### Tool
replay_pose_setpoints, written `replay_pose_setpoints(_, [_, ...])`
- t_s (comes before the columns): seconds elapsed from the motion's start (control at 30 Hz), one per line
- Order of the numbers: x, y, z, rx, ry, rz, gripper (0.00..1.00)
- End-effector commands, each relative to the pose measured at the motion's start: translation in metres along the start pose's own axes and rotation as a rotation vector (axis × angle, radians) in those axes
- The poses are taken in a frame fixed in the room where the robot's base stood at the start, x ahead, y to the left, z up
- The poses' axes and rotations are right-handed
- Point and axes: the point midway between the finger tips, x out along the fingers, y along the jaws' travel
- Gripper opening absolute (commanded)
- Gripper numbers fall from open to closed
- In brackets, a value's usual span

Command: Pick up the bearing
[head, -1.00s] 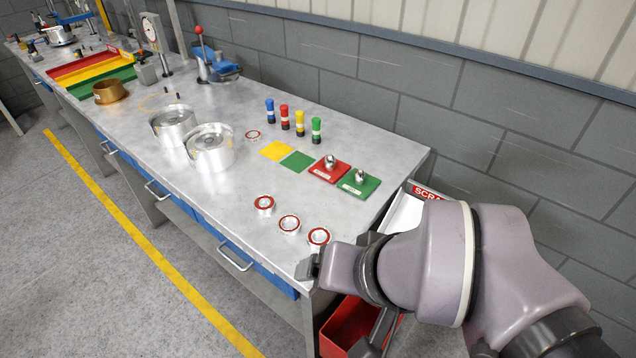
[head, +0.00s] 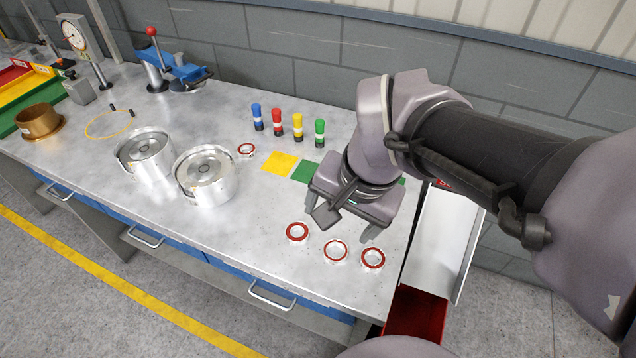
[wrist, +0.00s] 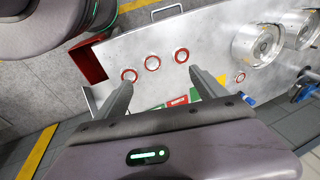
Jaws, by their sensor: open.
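Three bearings with red rings lie in a row near the front right of the bench: left (head: 297,232), middle (head: 336,251) and right (head: 373,259). In the wrist view they show as bearings (wrist: 129,76), (wrist: 152,63) and (wrist: 182,56) beyond my fingers. Another similar bearing (head: 246,149) lies alone beside the yellow square, also in the wrist view (wrist: 240,76). My gripper (head: 340,228) is open and empty, above the bench and just behind the row. Its spread fingers also show in the wrist view (wrist: 160,77). It partly hides the red and green plates.
Two silver clutch housings (head: 206,177) (head: 146,156) stand left on the bench (head: 250,240). Several coloured-capped cylinders (head: 298,127) stand behind the yellow square (head: 279,163). A red bin (head: 416,314) is beyond the right edge. Bare bench surrounds the row.

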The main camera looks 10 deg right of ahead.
Motion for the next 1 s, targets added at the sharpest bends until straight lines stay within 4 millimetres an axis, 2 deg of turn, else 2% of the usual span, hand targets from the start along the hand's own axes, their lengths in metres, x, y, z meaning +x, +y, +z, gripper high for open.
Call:
replay_pose_setpoints(0.17, [0.017,-0.011,-0.024,0.127,-0.059,0.103,0.81])
replay_pose_setpoints(0.3, [0.038,-0.016,-0.042,0.232,-0.092,0.194,0.81])
replay_pose_setpoints(0.43, [0.055,-0.018,-0.052,0.302,-0.107,0.255,0.81])
replay_pose_setpoints(0.57, [0.079,-0.013,-0.051,0.319,-0.11,0.27,0.81])
replay_pose_setpoints(0.8, [0.151,0.006,-0.04,0.319,-0.111,0.269,0.81])
replay_pose_setpoints(0.9, [0.169,0.01,-0.037,0.316,-0.109,0.267,0.81])
replay_pose_setpoints(1.0, [0.178,0.012,-0.036,0.317,-0.108,0.265,0.81])
